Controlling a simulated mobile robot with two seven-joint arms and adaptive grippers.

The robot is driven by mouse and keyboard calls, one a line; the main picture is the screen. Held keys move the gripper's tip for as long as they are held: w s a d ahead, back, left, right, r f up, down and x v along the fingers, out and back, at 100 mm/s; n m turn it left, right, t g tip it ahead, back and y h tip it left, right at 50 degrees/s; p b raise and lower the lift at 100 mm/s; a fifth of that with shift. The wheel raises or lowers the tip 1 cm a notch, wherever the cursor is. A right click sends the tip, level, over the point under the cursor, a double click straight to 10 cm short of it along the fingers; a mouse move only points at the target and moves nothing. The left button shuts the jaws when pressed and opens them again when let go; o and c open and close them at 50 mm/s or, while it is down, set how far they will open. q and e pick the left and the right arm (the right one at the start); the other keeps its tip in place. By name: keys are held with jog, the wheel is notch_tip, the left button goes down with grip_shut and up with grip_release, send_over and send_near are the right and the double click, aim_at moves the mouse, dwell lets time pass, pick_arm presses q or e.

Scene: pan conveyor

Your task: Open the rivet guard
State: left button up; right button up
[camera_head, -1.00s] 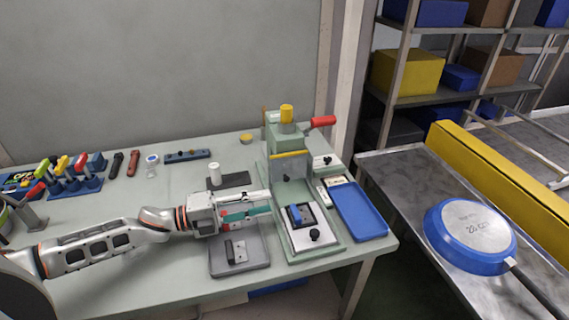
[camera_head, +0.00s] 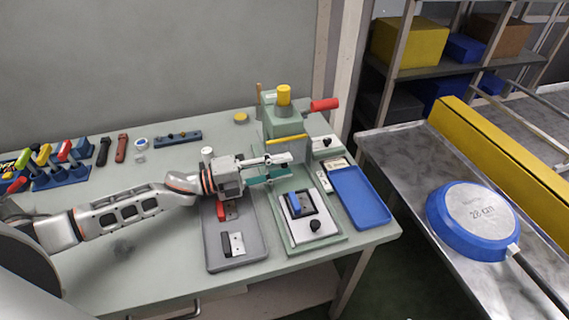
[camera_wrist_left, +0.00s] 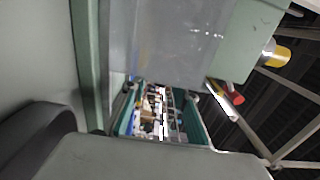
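The green rivet press (camera_head: 283,120) stands at the back right of the bench, with a yellow cap on top and a red lever at its right. Its guard, a translucent panel with a yellow strip (camera_head: 288,139), hangs on the front, and my left gripper partly hides it. In the left wrist view the guard (camera_wrist_left: 180,40) fills the upper middle. My left gripper (camera_head: 280,167) is in front of the guard's lower part, its teal-padded fingers apart with nothing held. The fingers also show in the left wrist view (camera_wrist_left: 160,115). I cannot tell whether they touch the guard. My right gripper is out of view.
A plate with a black knob and a blue-and-black part (camera_head: 300,204) lies below the gripper. A grey tray (camera_head: 240,258) is to its left, a blue tray (camera_head: 360,197) to its right. A blue pan (camera_head: 470,220) lies on the metal conveyor table at the right.

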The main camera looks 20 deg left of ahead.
pick_arm(q)
jog(key=shift+w+d, duration=0.3)
jog(key=shift+d, duration=0.15)
grip_shut()
